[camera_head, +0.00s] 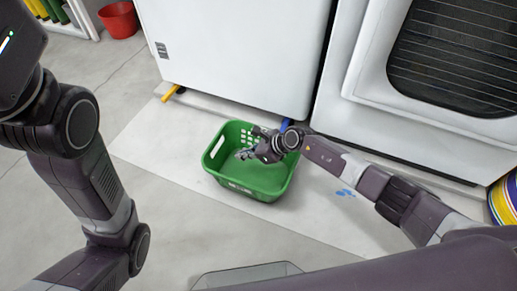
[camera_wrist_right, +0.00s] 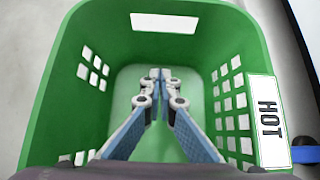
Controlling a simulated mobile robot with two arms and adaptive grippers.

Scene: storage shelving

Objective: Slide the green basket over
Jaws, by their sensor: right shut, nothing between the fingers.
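The green basket (camera_head: 252,178) stands upright and empty on a pale mat on the floor, in front of the white appliances. My right gripper (camera_head: 243,154) reaches in over its right rim, with the fingers inside the basket. In the right wrist view the gripper (camera_wrist_right: 153,78) is shut with nothing between the fingers, pointing down toward the bottom of the basket (camera_wrist_right: 70,120). A white "HOT" label (camera_wrist_right: 267,120) is on the basket's right side in that view. My left arm is at the left of the head view, but its gripper is not visible.
A white appliance (camera_head: 230,50) stands right behind the basket, and another with a dark ribbed window (camera_head: 455,55) stands at right. Blue footprint marks (camera_head: 345,192) lie right of the basket. A red bucket (camera_head: 120,20) is at the back left. Floor left of the basket is clear.

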